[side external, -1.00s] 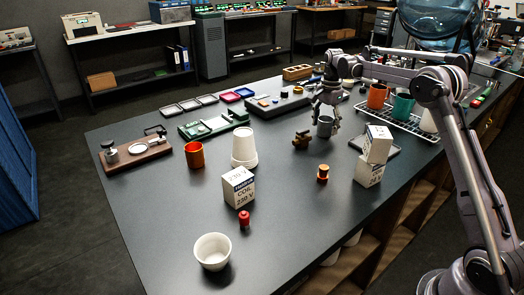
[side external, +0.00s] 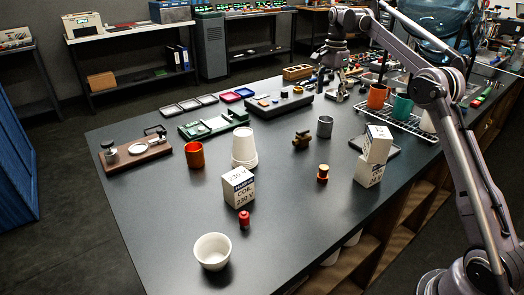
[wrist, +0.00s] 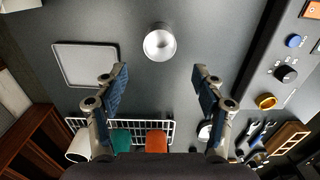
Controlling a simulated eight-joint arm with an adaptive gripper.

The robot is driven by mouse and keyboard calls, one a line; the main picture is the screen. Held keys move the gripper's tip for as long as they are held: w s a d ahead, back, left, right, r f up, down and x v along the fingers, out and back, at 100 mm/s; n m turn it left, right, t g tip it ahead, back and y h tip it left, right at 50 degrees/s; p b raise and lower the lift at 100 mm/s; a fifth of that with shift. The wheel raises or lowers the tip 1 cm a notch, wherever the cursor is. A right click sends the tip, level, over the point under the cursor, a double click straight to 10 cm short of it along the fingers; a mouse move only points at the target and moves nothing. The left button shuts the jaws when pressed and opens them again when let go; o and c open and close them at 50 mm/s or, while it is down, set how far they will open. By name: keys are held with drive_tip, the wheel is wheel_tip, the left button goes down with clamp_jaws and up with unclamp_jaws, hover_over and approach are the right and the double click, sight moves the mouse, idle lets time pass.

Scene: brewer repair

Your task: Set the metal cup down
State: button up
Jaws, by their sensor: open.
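The metal cup (side external: 325,126) is a grey cylinder standing upright on the dark table. In the wrist view the metal cup (wrist: 160,43) shows from above with its open mouth up. It is beyond my fingertips and touches neither of them. My gripper (side external: 334,56) is raised above and behind the cup in the side view. In the wrist view my gripper (wrist: 158,76) has its two blue-padded fingers spread wide, with nothing between them.
A grey square tray (wrist: 86,64) lies near the cup. A wire rack (side external: 406,122) holds an orange mug (side external: 377,96) and a teal mug (side external: 402,106). Stacked coil boxes (side external: 377,144) and a brass fitting (side external: 302,140) stand nearby. A black control panel (side external: 279,105) lies behind.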

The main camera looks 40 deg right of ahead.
drive_tip(key=s+a+r+n+t, duration=0.2)
drive_tip(key=s+a+n, duration=0.3)
drive_tip(key=a, duration=0.2)
drive_tip(key=s+a+r+n+t, duration=0.25)
drive_tip(key=s+a+n, duration=0.2)
drive_tip(key=a, duration=0.35)
drive_tip(key=s+a+f+n+t, duration=0.1)
drive_tip(key=s+a+f+n, duration=0.1)
drive_tip(key=s+a+f, duration=0.1)
drive_tip(key=s+a+f+n, duration=0.3)
drive_tip(key=s+f, duration=0.2)
drive_tip(key=s, duration=0.3)
drive_tip(key=s+a+f+n+t, duration=0.1)
drive_tip(key=s+a+f+n, duration=0.2)
drive_tip(key=s, duration=0.3)
drive_tip(key=shift+s+f+n+t, duration=0.15)
drive_tip(key=shift+f+n+t, duration=0.1)
drive_tip(key=shift+f+t, duration=0.15)
